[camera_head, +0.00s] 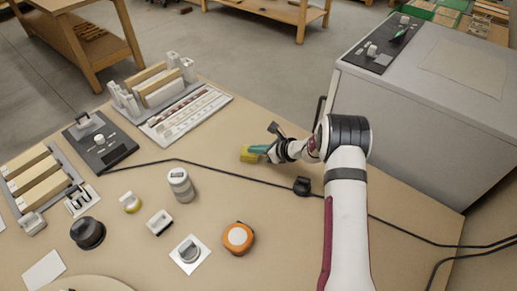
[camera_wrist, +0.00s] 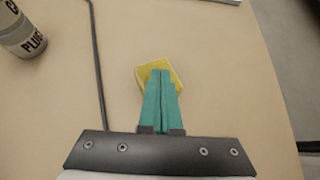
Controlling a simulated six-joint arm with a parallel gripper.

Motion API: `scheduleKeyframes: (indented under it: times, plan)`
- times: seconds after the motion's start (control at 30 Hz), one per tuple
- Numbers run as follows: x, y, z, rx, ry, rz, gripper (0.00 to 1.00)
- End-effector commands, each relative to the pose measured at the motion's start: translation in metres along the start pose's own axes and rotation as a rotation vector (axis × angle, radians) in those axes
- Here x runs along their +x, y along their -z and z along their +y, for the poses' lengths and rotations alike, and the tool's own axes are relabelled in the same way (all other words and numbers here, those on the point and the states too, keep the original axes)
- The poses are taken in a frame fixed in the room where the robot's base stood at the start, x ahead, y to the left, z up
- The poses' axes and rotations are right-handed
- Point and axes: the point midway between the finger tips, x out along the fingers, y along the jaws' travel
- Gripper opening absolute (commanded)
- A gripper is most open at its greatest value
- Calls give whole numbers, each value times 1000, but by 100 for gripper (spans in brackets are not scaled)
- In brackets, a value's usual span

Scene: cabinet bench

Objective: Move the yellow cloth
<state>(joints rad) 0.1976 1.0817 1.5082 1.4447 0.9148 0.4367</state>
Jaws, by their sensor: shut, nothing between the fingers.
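The yellow cloth (camera_head: 249,154) is a small yellow piece on the tan bench, near the middle of the head view. In the wrist view the cloth (camera_wrist: 172,72) lies at and behind the fingertips, which hide part of it. My gripper (camera_head: 266,149) has teal fingers that are shut together and hold nothing. In the wrist view my gripper (camera_wrist: 160,74) has its tips over the cloth; I cannot tell whether they touch it.
A black cable (camera_head: 222,170) runs across the bench beside the cloth. A grey cabinet (camera_head: 430,110) is at the right. Bench around the cloth is mostly clear.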

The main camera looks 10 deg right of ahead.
Motion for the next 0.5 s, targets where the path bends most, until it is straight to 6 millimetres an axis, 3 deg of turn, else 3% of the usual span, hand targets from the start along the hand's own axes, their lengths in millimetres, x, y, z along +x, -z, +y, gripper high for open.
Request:
scheduleKeyframes:
  times: [0.27,0.5]
  plan:
    - [-4,9,1,2,-2,12,0]
    - [-50,42,1,6,-2,16,0]
